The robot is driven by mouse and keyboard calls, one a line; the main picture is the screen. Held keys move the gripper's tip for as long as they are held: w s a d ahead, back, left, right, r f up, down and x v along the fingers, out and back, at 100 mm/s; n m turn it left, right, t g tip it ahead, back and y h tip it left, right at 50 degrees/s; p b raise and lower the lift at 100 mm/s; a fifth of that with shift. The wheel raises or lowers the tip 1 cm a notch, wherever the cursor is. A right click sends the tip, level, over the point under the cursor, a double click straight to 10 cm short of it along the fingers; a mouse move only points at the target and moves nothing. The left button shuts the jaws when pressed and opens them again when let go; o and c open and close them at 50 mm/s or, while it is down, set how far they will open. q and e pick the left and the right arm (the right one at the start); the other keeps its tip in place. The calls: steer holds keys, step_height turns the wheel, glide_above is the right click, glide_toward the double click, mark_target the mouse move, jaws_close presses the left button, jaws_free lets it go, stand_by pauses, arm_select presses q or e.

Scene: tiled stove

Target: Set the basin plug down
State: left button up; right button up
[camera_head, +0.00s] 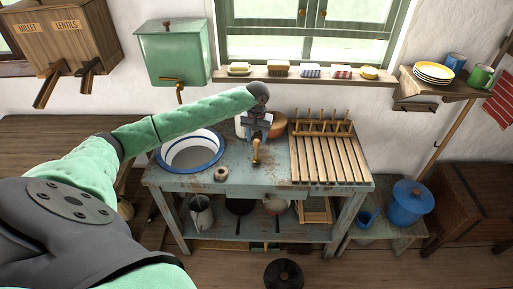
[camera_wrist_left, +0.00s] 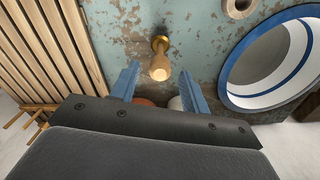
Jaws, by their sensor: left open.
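The basin plug, which I take to be the turned wooden piece with a brass collar (camera_head: 256,153), stands upright on the worn blue-grey washstand top (camera_head: 205,182), to the right of the basin. In the left wrist view the plug (camera_wrist_left: 160,64) shows its wooden knob toward the camera, in line with the gap between the fingers. My left gripper (camera_head: 257,132) is open above it, and its two blue fingers (camera_wrist_left: 158,80) are apart, touching neither side of the plug in the picture. The white basin with a blue rim (camera_head: 190,150) is set in the top. My right gripper is out of view.
A small ring with a dark hole (camera_head: 221,173) sits in front of the basin. A slatted wooden rack with pegs (camera_head: 325,158) fills the right of the washstand. Behind my gripper are a brown bowl (camera_head: 278,126) and a white vessel, partly hidden. A green cistern (camera_head: 174,53) hangs above.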

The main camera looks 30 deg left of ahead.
arm_select(q)
step_height(320, 180, up, 5)
steer(key=shift+r+b, duration=0.1)
steer(key=shift+b, duration=0.55)
steer(key=shift+r, duration=0.55)
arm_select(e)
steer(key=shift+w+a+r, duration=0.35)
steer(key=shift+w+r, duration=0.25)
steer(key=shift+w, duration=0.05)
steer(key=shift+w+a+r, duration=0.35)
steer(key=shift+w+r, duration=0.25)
